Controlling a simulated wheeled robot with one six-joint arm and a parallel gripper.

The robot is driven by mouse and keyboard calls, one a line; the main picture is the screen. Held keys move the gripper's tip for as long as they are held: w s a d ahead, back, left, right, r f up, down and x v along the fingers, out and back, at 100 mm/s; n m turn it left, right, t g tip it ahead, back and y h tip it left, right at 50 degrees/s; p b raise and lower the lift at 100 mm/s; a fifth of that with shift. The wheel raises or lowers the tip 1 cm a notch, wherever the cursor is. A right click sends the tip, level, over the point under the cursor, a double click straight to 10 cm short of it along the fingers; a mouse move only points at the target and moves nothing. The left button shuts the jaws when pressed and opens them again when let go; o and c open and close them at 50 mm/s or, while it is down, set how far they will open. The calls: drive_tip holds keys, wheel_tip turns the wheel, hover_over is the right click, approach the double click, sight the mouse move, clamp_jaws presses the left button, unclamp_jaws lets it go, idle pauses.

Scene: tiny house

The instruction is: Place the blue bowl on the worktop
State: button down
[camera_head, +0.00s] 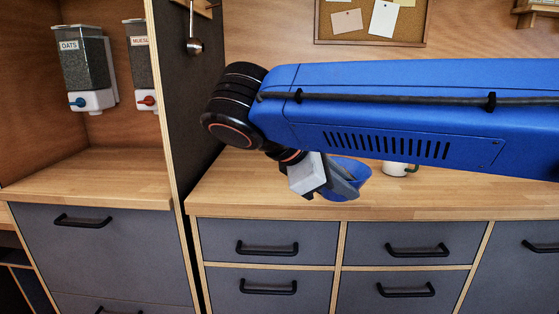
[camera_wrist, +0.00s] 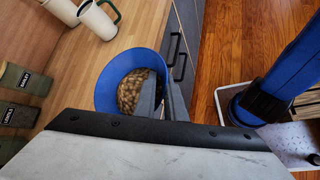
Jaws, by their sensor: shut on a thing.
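The blue bowl (camera_head: 356,173) is at my gripper (camera_head: 338,190) in the head view, in front of the wooden worktop (camera_head: 450,190). In the wrist view the bowl (camera_wrist: 106,88) holds a brown, nut-like or cereal-like filling. My gripper (camera_wrist: 168,98) is shut on the bowl's rim, with one finger inside the rim and one outside. The bowl looks about level. In the wrist view it overlaps the front edge of the worktop (camera_wrist: 125,28). I cannot tell whether its base touches the wood; my gripper hides part of it.
A white mug (camera_head: 396,168) stands on the worktop behind and right of the bowl; light mugs (camera_wrist: 97,20) also show in the wrist view. Labelled jars (camera_wrist: 18,114) stand at the left there. Grey drawers (camera_head: 270,240) with black handles lie below. A dark upright panel (camera_head: 185,110) divides the worktops.

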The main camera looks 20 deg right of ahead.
drive_tip(key=w+a+r, duration=0.2)
drive_tip(key=w, duration=0.4)
drive_tip(key=w+a+r, duration=0.1)
drive_tip(key=w+a, duration=0.2)
drive_tip(key=w, duration=0.3)
hover_over(274, 184)
drive_tip(key=shift+n+t, duration=0.3)
drive_tip(key=shift+w+f, duration=0.1)
drive_tip(key=shift+f, duration=4.2)
drive_tip(key=shift+f, duration=0.1)
drive_tip(key=c, duration=2.1)
unclamp_jaws()
drive_tip(key=shift+o, duration=1.4)
